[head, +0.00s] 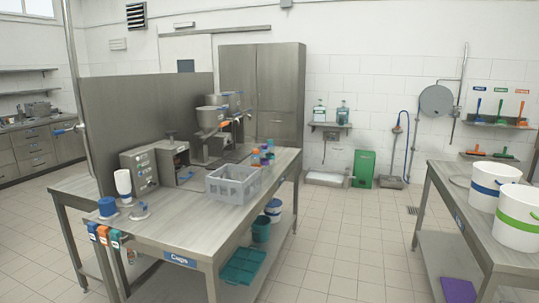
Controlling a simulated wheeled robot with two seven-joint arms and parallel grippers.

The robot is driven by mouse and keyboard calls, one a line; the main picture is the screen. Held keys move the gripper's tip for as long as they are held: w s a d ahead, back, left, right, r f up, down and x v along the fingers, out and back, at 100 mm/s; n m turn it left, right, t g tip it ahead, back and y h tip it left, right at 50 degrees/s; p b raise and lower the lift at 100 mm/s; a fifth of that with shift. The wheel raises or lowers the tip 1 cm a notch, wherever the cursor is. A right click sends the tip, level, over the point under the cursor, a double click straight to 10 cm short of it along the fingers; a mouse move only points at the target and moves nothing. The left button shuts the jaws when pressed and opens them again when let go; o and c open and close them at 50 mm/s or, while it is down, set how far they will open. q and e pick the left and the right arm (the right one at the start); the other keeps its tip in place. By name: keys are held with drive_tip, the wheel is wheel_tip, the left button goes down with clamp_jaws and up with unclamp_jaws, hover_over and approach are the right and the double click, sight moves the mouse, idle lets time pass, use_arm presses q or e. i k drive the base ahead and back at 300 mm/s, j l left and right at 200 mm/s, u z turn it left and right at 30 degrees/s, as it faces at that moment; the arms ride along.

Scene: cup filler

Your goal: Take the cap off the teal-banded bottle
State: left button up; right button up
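I cannot make out for certain a bottle with a teal band. A white bottle (123,182) stands on the near left of the steel table, beside a blue container (107,207); no teal band shows on it. Two bottles with teal-green colouring, a left one (319,112) and a right one (342,113), stand on a small wall shelf at the back, too small to tell bands or caps. Neither of my grippers is in view.
The steel table (192,232) carries a grey crate (233,186), filling machines and small coloured cups (256,158). Blue, orange and teal items hang at its near left corner. A right-hand table (447,190) holds white buckets (518,216). The tiled floor between is clear.

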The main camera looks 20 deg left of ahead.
sight(271, 147)
drive_tip(key=i, duration=1.9)
drive_tip(key=i+l+u, duration=0.1)
drive_tip(key=i, duration=0.35)
drive_tip(key=i+l, duration=0.1)
drive_tip(key=i, duration=0.4)
drive_tip(key=i+l+u, duration=0.15)
drive_tip(key=i, duration=0.3)
drive_tip(key=i+l+u, duration=0.1)
drive_tip(key=i+u, duration=0.35)
drive_tip(key=i+l+u, duration=0.2)
drive_tip(key=u, duration=0.3)
drive_tip(key=i+l+u, duration=0.25)
drive_tip(key=u, duration=0.2)
drive_tip(key=i+l+u, duration=0.15)
drive_tip(key=l+u, duration=0.35)
